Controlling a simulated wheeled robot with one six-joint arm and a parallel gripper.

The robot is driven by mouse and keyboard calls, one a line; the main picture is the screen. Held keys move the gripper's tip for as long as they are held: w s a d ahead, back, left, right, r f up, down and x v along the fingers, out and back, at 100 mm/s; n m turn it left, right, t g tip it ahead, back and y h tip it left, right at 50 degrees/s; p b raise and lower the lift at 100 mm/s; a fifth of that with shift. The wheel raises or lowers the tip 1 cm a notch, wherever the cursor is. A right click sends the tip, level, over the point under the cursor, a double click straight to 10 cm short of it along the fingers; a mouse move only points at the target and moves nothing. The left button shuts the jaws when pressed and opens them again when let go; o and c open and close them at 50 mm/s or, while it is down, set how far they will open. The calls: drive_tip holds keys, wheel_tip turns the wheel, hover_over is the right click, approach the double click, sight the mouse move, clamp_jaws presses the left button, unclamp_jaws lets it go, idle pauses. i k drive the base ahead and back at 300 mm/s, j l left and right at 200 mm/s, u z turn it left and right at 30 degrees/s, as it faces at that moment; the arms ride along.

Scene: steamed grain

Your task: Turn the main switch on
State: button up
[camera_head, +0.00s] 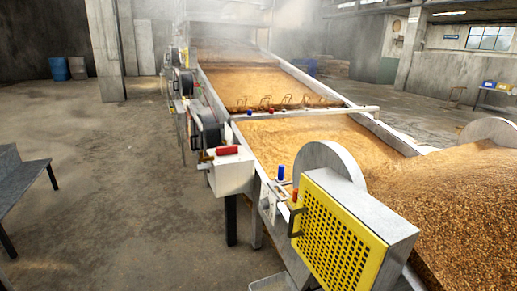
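No part is clearly marked as the main switch, and I cannot tell which one it is. A pale box with a red part on top (228,150) is fixed to the near left side of the grain conveyor (262,190). A blue knob-like part (281,172) stands on the conveyor's edge right of that box, with a small red part beside it. A yellow perforated guard (338,245) with a dark handle on its left edge covers a grey housing in the foreground. My gripper is not in view.
Grain fills the conveyor bed and heaps up at the right (465,195). Dark motor-like units (208,130) stick out along its left side. A grey metal bench (22,178) stands at the left edge. The concrete floor between bench and conveyor is clear. Steam hangs at the back.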

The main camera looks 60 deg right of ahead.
sight(227, 150)
drive_tip(key=i+l+z, duration=0.1)
drive_tip(key=z, duration=0.35)
drive_tip(key=i+l+z, duration=0.15)
drive_tip(key=z, duration=0.3)
drive_tip(key=i+l+z, duration=0.15)
drive_tip(key=z, duration=0.35)
drive_tip(key=k+j, duration=0.1)
drive_tip(key=i+j, duration=0.25)
drive_tip(key=i, duration=0.25)
drive_tip(key=i+j, duration=0.3)
drive_tip(key=i, duration=0.2)
drive_tip(key=i+j, duration=0.25)
drive_tip(key=i, duration=0.2)
drive_tip(key=i+j+u, duration=0.1)
drive_tip(key=i+j, duration=0.2)
drive_tip(key=i, duration=0.2)
drive_tip(key=i+j, duration=0.25)
drive_tip(key=i, duration=0.25)
